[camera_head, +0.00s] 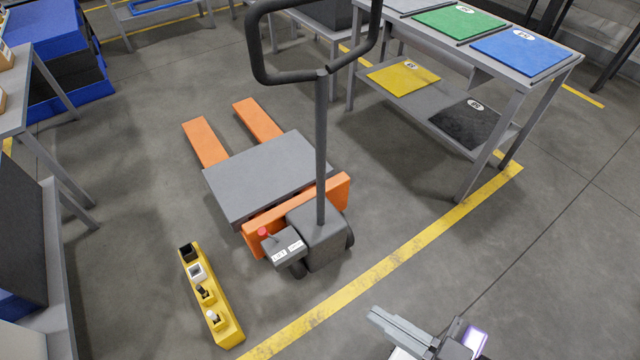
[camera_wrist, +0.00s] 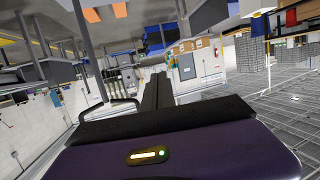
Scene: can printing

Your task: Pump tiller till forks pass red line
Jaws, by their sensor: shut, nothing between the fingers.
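The orange pallet truck stands in the middle of the head view. Its forks (camera_head: 205,143) point away to the upper left, low over the floor, with a grey plate (camera_head: 268,180) lying across them. The dark tiller (camera_head: 321,150) stands upright from the pump housing (camera_head: 318,240), and its loop handle (camera_head: 252,45) is at the top of the picture. A small control box (camera_head: 280,248) with a red button and white labels sits at its base. I cannot make out a red line. My gripper (camera_head: 376,316) is shut and empty at bottom right, apart from the tiller; its fingers also show in the wrist view (camera_wrist: 157,88).
A yellow floor line (camera_head: 400,258) runs diagonally past the truck. A yellow rack (camera_head: 226,325) with small parts lies left of the housing. Floor at lower right is clear.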

